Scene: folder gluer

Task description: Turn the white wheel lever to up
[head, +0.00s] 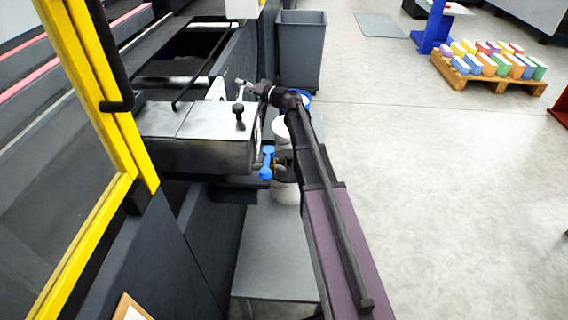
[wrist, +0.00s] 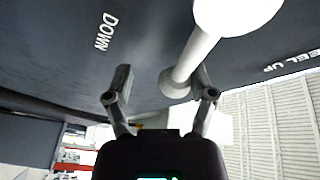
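The white wheel lever shows in the wrist view as a white rod (wrist: 198,52) with a large round white knob at the top edge and a smaller round white end at the dark panel. The word DOWN is printed on the panel to its left, and a partly cut-off label ending in UP to its right. My gripper (wrist: 162,75) has its fingers spread apart. The lever's small end appears between them, close to the right finger; I cannot tell whether they touch. In the head view my gripper (head: 254,88) is beside the machine, and the lever is hard to make out.
A grey machine table (head: 210,140) with a black knob (head: 239,112) is left of my arm. A blue valve handle (head: 267,163) and white buckets (head: 285,190) are below. A grey bin (head: 301,50) stands behind. The floor to the right is clear up to a pallet (head: 490,75) of colored boxes.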

